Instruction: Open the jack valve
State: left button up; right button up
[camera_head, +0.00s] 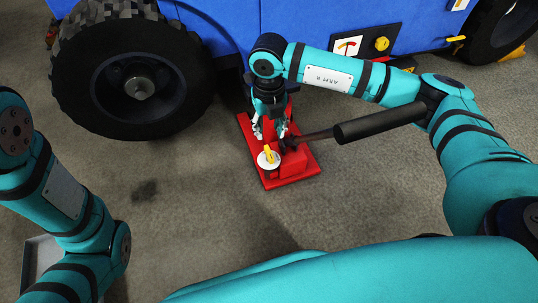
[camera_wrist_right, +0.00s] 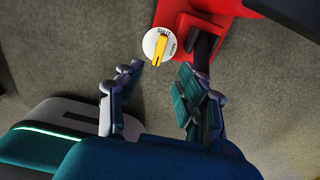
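The red jack (camera_head: 300,168) stands on the floor beside the blue vehicle. Its valve (camera_head: 268,157) is a white round dial with a yellow lever, at the jack's near left corner. In the right wrist view, the valve (camera_wrist_right: 150,45) is just beyond my fingertips, with its yellow lever roughly upright in the picture. My right gripper (camera_head: 271,134) points down over the jack, close behind the valve. Its fingers (camera_wrist_right: 160,72) are apart with nothing between them. My left arm shows at the left, but its gripper is out of view.
A long black jack handle (camera_head: 380,124) slants from the jack to the right, below my right forearm. A large black wheel (camera_head: 135,85) stands left of the jack. A grey tray (camera_head: 38,262) is at lower left. The floor in front of the jack is clear.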

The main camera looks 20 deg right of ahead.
aim_at(269, 151)
notch_tip(269, 151, down, 10)
jog(key=b, duration=0.5)
jog(key=shift+b, duration=0.35)
grip_shut()
